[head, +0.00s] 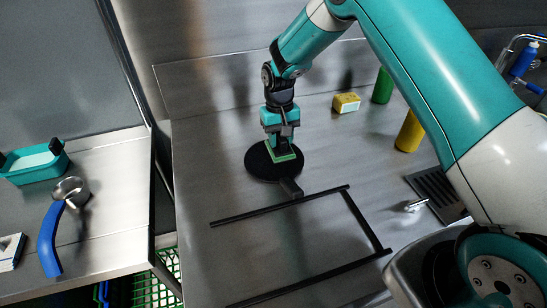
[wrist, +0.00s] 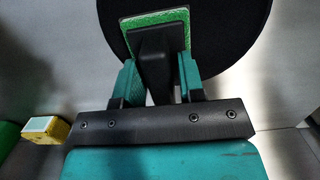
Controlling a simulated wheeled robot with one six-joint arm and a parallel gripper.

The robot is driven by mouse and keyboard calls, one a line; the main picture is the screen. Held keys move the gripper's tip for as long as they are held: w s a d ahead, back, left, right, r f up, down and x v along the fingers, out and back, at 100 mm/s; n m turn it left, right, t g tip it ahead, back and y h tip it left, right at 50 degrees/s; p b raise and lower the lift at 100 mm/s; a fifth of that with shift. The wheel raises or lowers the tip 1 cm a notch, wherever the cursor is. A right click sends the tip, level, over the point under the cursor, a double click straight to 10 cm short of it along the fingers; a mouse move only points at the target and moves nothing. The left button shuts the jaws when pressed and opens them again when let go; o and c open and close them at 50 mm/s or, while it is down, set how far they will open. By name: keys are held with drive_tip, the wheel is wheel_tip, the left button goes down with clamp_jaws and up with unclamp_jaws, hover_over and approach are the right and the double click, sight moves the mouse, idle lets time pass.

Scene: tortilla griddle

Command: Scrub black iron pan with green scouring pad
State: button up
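The black iron pan (head: 258,166) is a round dark disc on the steel counter. The green scouring pad (head: 284,157) has a black grip block and is over the right part of the pan. The pad also shows in the wrist view (wrist: 182,22), with the grip block between the teal fingers. My gripper (head: 281,143) is shut on this block, pointing down. I cannot tell whether the pad touches the pan.
A black rail frame (head: 375,233) lies in front of the pan. A yellow sponge block (head: 346,103), a green bottle (head: 382,86) and a yellow bottle (head: 409,131) stand behind and right. A drain grate (head: 437,193) is at right. A left counter holds a teal tub (head: 35,163) and blue-handled ladle (head: 49,240).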

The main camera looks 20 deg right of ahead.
drive_tip(key=shift+f, duration=0.25)
drive_tip(key=shift+c, duration=0.3)
clamp_jaws()
drive_tip(key=shift+r+p, duration=1.65)
drive_tip(key=shift+r, duration=0.9)
